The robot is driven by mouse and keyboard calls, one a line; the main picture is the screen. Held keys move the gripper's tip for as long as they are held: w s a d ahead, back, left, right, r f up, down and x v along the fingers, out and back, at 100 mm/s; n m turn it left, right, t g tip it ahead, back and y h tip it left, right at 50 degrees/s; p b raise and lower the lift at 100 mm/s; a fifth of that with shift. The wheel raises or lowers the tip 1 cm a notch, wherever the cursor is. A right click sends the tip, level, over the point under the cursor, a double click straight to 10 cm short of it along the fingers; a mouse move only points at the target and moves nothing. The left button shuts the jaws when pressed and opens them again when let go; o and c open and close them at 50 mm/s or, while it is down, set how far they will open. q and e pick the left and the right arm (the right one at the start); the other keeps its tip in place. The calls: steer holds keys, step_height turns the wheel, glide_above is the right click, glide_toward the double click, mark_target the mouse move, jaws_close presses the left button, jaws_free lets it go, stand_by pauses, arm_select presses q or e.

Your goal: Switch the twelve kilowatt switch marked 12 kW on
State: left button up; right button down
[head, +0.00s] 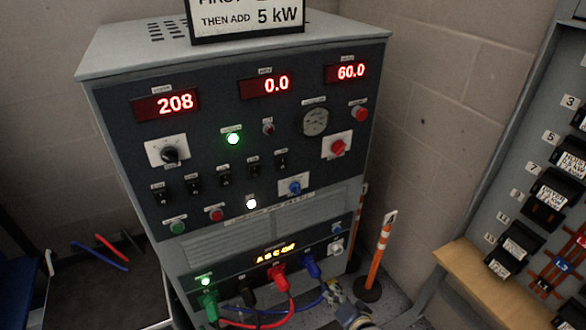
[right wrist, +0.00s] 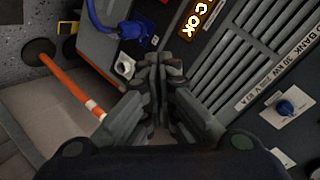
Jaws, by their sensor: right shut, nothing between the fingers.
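The grey load bank (head: 130,122) stands in the middle of the head view. A row of several black switches crosses its front, from the leftmost (head: 159,193) to the rightmost (head: 281,160). Their labels are too small to read, so I cannot tell which is marked 12 kW. My right gripper (head: 333,291) is low at the bank's right corner, well below the switch row. It is shut and empty. In the right wrist view its fingers (right wrist: 160,66) meet in front of the lower panel, and the switch row is out of sight. My left gripper is not in view.
Green, black, red and blue plugs (head: 278,275) with cables stick out low on the front. An orange-white post (head: 382,245) stands right of the bank. A breaker panel (head: 495,190) and wooden ledge (head: 485,285) are at the right. The displays read 208, 0.0 and 60.0.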

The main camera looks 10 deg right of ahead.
mark_target(286, 155)
steer(key=w+a+r+m+t+y, duration=0.1)
steer(key=w+a+r+m+t, duration=0.1)
steer(key=r, duration=1.3)
steer(key=w+a+r+m+t+y+b, duration=0.1)
steer(key=w+a+r+m+t+y, duration=0.1)
steer(key=r, duration=1.3)
steer(key=shift+w+a+r+m+t+y, duration=0.35)
steer(key=shift+w+m+t, duration=0.45)
steer(key=shift+w+t, duration=0.3)
steer(key=x, duration=1.4)
steer(key=shift+a+p, duration=0.1)
steer(key=shift+p, duration=0.2)
